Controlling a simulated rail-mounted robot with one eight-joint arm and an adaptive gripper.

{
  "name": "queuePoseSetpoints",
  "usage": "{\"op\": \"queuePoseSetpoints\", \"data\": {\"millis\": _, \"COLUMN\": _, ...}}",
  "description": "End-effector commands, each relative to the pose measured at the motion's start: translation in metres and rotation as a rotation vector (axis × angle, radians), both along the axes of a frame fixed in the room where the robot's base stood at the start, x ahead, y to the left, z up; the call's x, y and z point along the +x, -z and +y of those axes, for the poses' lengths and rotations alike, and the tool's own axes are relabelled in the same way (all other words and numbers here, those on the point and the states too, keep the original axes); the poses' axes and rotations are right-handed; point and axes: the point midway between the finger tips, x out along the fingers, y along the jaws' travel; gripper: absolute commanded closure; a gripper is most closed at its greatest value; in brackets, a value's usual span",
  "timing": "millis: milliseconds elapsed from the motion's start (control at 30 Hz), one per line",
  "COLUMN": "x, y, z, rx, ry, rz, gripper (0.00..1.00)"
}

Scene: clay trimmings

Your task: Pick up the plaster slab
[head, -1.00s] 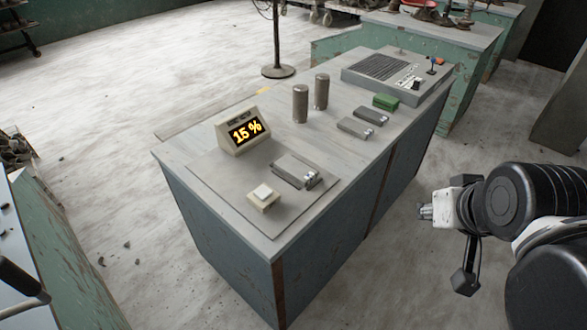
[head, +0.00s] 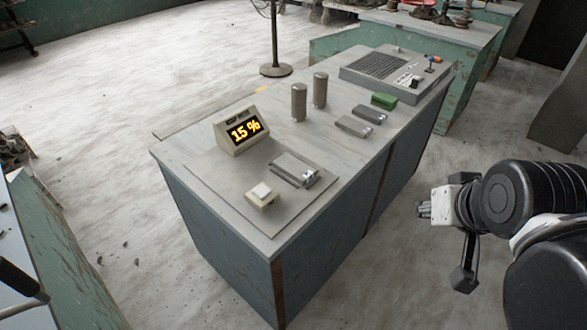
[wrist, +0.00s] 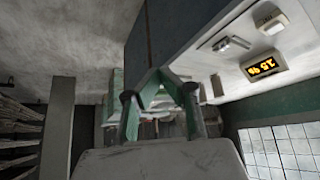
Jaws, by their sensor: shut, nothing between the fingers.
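No object in view is plainly a plaster slab. Candidates on the blue-grey bench are a small cream block with a white top (head: 262,196), a flat grey metal-like piece with a shiny end (head: 296,170), and two small grey bars, one nearer (head: 353,126) and one farther (head: 369,114). I cannot tell which of them, if any, is plaster. My gripper (head: 424,210) is shut and empty, to the right of the bench and apart from everything on it. In the wrist view my gripper (wrist: 158,98) points toward the bench side.
The bench (head: 225,238) also carries a display reading 15 % (head: 241,130), two upright grey cylinders (head: 299,102) (head: 320,90), a green block (head: 384,100) and a control panel (head: 395,72). A stand (head: 277,70) is behind. Floor between my arm and the bench is clear.

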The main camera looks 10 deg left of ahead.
Motion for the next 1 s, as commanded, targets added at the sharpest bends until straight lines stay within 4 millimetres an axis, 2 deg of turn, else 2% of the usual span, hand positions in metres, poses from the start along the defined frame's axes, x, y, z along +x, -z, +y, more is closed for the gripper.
{"op": "queuePoseSetpoints", "data": {"millis": 33, "x": 0.000, "y": 0.000, "z": 0.000, "rx": 0.000, "ry": 0.000, "rz": 0.000, "gripper": 0.97}}
{"op": "queuePoseSetpoints", "data": {"millis": 67, "x": 0.000, "y": 0.000, "z": 0.000, "rx": 0.000, "ry": 0.000, "rz": 0.000, "gripper": 0.93}}
{"op": "queuePoseSetpoints", "data": {"millis": 567, "x": 0.000, "y": 0.000, "z": 0.000, "rx": 0.000, "ry": 0.000, "rz": 0.000, "gripper": 0.27}}
{"op": "queuePoseSetpoints", "data": {"millis": 867, "x": 0.002, "y": -0.002, "z": 0.001, "rx": -0.001, "ry": -0.005, "rz": 0.003, "gripper": 0.27}}
{"op": "queuePoseSetpoints", "data": {"millis": 1000, "x": 0.016, "y": -0.012, "z": 0.007, "rx": -0.014, "ry": -0.040, "rz": 0.027, "gripper": 0.27}}
